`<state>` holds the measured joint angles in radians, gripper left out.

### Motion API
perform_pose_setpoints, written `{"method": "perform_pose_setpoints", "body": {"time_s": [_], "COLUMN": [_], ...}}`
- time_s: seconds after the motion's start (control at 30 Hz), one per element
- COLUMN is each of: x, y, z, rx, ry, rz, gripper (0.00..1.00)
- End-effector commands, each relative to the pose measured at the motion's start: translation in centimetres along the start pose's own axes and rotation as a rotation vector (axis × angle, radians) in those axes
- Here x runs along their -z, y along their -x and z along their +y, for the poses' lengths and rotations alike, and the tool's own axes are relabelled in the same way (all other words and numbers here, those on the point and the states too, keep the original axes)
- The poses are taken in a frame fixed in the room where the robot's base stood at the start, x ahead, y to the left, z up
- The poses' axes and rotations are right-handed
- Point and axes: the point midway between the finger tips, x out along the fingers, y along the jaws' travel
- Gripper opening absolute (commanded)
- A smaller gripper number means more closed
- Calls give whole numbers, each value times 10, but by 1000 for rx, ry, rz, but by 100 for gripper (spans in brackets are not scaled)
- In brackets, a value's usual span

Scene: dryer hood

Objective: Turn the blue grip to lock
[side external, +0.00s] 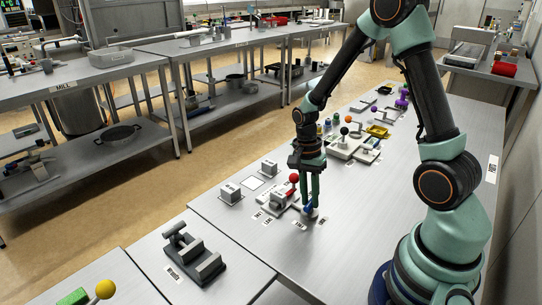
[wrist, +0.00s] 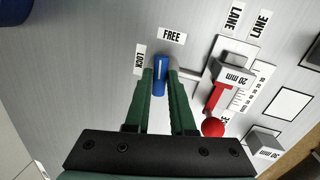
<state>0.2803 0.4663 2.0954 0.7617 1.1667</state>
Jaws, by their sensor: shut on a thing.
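The blue grip (wrist: 160,76) is a small upright-looking blue bar between my fingertips in the wrist view. My gripper (wrist: 160,72) is shut on it, one green finger on each side. The bar's far end points up the picture, towards the FREE label (wrist: 172,36). The LOCK label (wrist: 139,60) lies to its left, close to the left finger. In the side view my gripper (side external: 312,208) reaches down to the bench, and a bit of the blue grip (side external: 308,209) shows at the fingertips. The fingers hide the grip's sides and most of its mount.
A scale fixture (wrist: 232,85) with a red lever and red ball (wrist: 212,128) stands close to the right of my fingers. Grey blocks (side external: 230,193) and a white square (side external: 253,183) are nearby. More fixtures (side external: 345,145) stand farther along the bench. Bare bench lies left of the grip.

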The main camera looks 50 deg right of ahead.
Motion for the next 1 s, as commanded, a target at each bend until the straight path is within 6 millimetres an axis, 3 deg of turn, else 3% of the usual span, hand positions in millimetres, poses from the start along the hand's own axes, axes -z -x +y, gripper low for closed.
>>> {"method": "perform_pose_setpoints", "body": {"time_s": [0.1, 0.13, 0.2, 0.63, 1.0], "x": [-1, -1, -1, 0, 0], "y": [1, 1, 1, 8, 77], "z": [-2, -2, -2, -2, -2], "rx": [3, 3, 3, 5, 9], "ry": [4, 4, 4, 1, 1], "rz": [2, 2, 2, 3, 4], "gripper": [0, 26, 52, 52, 52]}}
